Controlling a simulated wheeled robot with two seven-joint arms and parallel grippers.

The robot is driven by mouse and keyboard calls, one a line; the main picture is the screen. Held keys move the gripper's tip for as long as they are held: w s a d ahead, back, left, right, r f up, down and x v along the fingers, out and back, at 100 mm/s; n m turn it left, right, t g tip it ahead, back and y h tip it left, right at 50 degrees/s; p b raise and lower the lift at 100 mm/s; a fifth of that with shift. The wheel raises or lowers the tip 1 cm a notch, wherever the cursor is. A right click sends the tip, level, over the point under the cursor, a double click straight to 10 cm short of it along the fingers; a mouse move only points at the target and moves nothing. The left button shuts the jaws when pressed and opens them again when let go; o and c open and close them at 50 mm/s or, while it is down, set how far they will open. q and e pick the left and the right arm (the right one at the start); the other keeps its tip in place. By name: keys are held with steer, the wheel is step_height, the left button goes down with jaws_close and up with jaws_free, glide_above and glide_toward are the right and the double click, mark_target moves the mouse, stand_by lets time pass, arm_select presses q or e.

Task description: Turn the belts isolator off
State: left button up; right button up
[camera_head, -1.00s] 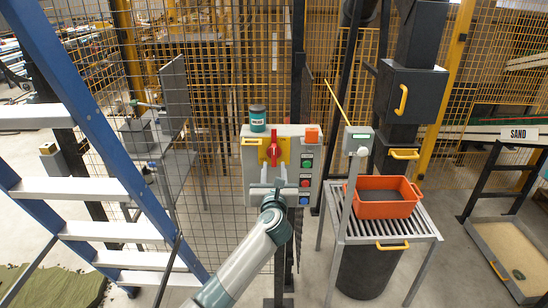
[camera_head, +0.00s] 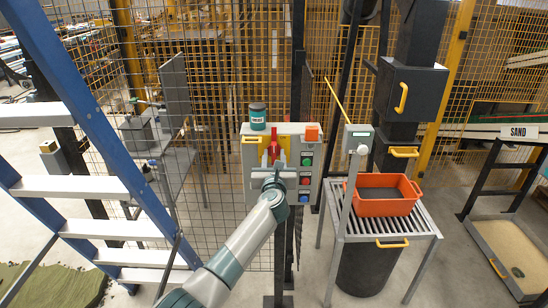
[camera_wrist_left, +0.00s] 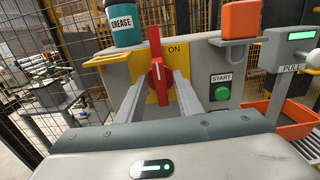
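The belts isolator is a red handle (camera_head: 274,147) on a yellow plate on the grey control box (camera_head: 252,186). In the left wrist view the red handle (camera_wrist_left: 157,72) stands upright, next to the word ON on the yellow plate (camera_wrist_left: 180,58). My left gripper (camera_head: 273,168) is in front of the box, just below the handle in the head view. In the left wrist view its two fingers (camera_wrist_left: 159,84) are apart, one either side of the handle's lower part, with gaps showing. Whether either finger touches it is unclear. My right gripper is not in view.
A grease tin (camera_head: 257,118) and an orange block (camera_head: 312,134) sit at the box's top. Green, red and blue buttons (camera_head: 305,181) line its right side. A pull post (camera_head: 357,140) and orange tray (camera_head: 384,196) stand right; a blue ladder (camera_head: 90,120) stands left.

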arm_select(q)
jaws_close()
